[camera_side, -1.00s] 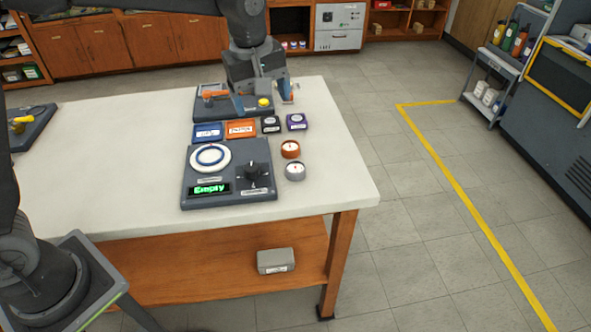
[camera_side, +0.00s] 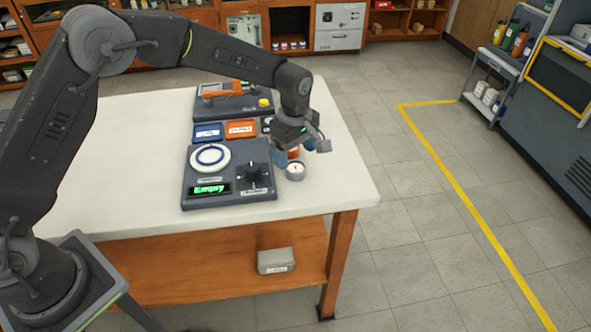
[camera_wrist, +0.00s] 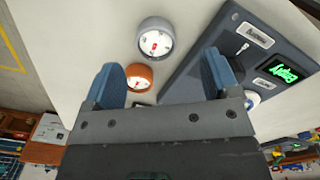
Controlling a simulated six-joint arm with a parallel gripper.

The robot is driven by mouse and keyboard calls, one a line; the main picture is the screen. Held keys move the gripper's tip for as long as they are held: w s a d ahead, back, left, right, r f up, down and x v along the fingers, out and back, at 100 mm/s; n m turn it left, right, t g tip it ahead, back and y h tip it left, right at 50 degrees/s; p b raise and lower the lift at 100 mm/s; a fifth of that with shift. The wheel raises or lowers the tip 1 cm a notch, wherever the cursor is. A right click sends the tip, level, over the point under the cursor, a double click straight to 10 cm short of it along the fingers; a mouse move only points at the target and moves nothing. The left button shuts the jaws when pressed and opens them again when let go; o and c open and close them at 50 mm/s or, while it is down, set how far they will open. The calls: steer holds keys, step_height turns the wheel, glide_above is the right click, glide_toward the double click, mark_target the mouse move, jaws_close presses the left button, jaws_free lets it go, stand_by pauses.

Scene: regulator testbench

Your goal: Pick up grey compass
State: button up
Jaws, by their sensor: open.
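The grey compass (camera_side: 295,171) is a small round grey case with a white dial, on the white table at the right of the testbench panel. In the wrist view the grey compass (camera_wrist: 156,39) lies beyond my fingertips, a little left of the middle between them. My gripper (camera_wrist: 165,75) is open and empty, its two blue fingers spread. In the side view my gripper (camera_side: 297,150) hangs just behind the grey compass, apart from it. An orange compass (camera_wrist: 139,76) shows between the fingers; in the side view it is mostly hidden by my gripper.
The panel (camera_side: 200,203) with a white ring, black knob and green "Empty" display stands close at the left. Blue (camera_side: 207,132) and orange (camera_side: 241,128) trays lie behind it. The table (camera_side: 345,190) is clear to the right, up to its edge.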

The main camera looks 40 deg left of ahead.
mark_target(296, 166)
steer(key=shift+w+a+f, duration=0.1)
steer(key=shift+w+f, duration=0.05)
steer(key=shift+f, duration=1.2)
steer(key=shift+w+a+f, duration=0.1)
steer(key=shift+w+f, duration=0.05)
steer(key=shift+f, duration=1.15)
steer(key=shift+c, duration=0.4)
steer(key=c, duration=0.9)
steer(key=shift+c, duration=0.2)
steer(key=shift+r, duration=0.15)
